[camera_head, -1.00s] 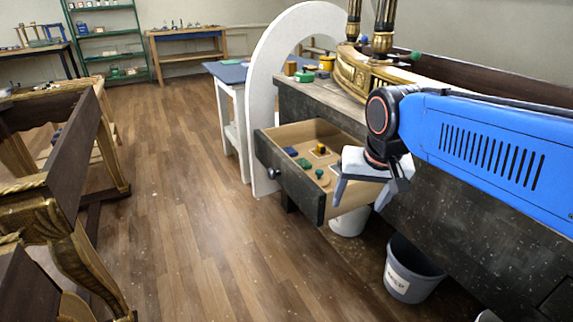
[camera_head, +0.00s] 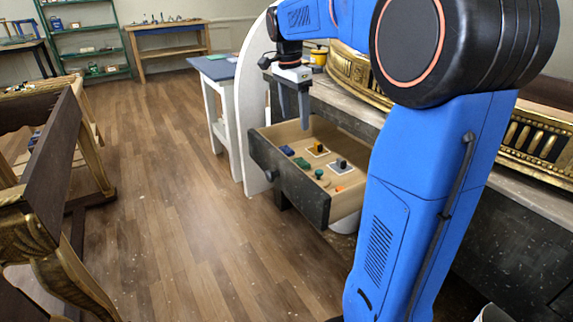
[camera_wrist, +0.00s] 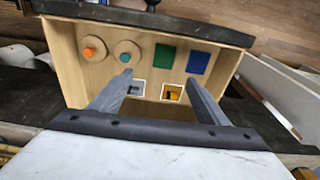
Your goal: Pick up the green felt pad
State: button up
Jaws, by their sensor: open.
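The green felt pad (camera_wrist: 165,53) is a flat green rectangle lying on the floor of the open wooden drawer, beside a blue pad (camera_wrist: 198,63). In the head view the green pad (camera_head: 302,163) lies near the drawer's front panel. My gripper (camera_wrist: 159,78) is open and empty, pointing down over the drawer. In the wrist view the green pad shows beyond the gap between my fingers, unobstructed. In the head view my gripper (camera_head: 293,120) hangs above the drawer's far-left part, apart from the pad.
The drawer (camera_head: 290,190) also holds an orange knob (camera_wrist: 88,53) and a teal knob (camera_wrist: 126,57) on round discs. A grey piece (camera_wrist: 137,87) and a yellow piece (camera_wrist: 173,92) sit on pale squares. A white arch panel (camera_head: 250,105) stands beside the drawer.

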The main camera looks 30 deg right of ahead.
send_over(298, 163)
jog(key=a, duration=0.1)
jog(key=f, duration=1.2)
jog(key=shift+s, duration=0.25)
jog(key=shift+w+d+f, duration=0.1)
jog(key=shift+f, duration=0.8)
jog(key=shift+w+d+f, duration=0.15)
jog(key=shift+f, duration=0.7)
jog(key=shift+w+d+f, duration=0.1)
jog(key=shift+f, duration=0.8)
jog(key=c, duration=1.1)
